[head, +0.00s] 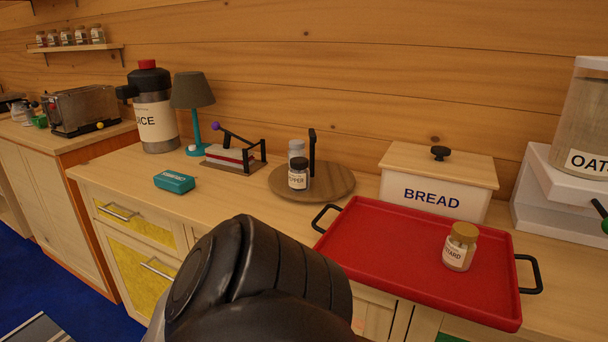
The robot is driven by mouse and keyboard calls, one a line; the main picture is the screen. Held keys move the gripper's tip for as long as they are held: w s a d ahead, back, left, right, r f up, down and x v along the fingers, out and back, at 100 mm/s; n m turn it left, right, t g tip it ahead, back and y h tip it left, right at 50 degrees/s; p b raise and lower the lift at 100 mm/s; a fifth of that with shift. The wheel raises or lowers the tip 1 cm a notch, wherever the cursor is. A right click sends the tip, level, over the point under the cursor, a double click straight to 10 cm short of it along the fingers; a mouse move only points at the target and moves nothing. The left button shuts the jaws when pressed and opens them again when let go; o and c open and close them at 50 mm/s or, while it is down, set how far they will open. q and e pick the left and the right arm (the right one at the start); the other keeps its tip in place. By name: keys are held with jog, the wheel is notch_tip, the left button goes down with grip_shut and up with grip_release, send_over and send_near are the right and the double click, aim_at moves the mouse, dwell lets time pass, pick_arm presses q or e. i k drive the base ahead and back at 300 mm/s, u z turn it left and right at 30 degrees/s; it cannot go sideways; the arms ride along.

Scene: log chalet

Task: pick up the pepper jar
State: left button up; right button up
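The pepper jar (298,174), small with a dark lid and a white label, stands upright on a round wooden turntable (340,184) on the counter. A taller grey-lidded jar (296,149) stands right behind it and is partly hidden by it. A dark upright post (312,152) rises from the turntable beside them. A black link of my own arm fills the lower middle of the head view, in front of the counter and apart from the jar. Neither gripper can be seen.
A red tray (390,245) with black handles holds a mustard jar (460,246) at right. A bread box (435,182) stands behind it. A lever device (234,155), lamp (193,100), juice jug (154,112) and teal box (174,181) stand left. Counter in front of the turntable is bare.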

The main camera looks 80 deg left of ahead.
aim_at(299, 172)
jog(key=u, duration=2.7)
